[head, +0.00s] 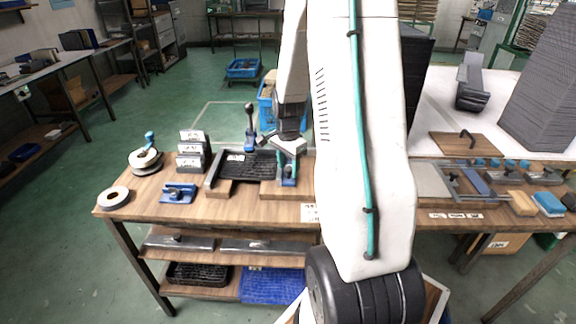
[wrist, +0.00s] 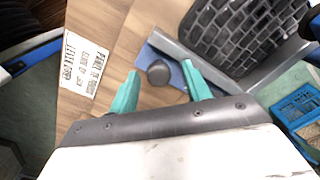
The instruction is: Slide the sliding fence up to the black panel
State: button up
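The black panel (head: 246,167) lies in a tray fixture on the wooden bench, and its brick-like ribbed top fills the upper right of the wrist view (wrist: 235,32). The sliding fence is a grey bar (wrist: 180,56) with a blue plate and a round black knob (wrist: 158,72). The bar runs along the panel's near edge; I cannot tell whether they touch. My gripper (wrist: 161,84) is open, its teal fingers on either side of the knob, with gaps visible. In the head view my gripper (head: 287,175) is at the panel's right end and hides most of the fence.
White labels (wrist: 85,60) lie on the bench beside the fixture. A blue clamp block (head: 179,192), upright labelled plates (head: 191,150) and tape rolls (head: 145,161) stand left of the panel. A toggle lever (head: 250,125) rises behind it. A blue crate (head: 268,105) is beyond the bench.

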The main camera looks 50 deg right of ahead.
notch_tip(320, 180, up, 7)
jog(key=shift+r, duration=0.4)
dwell(0.7)
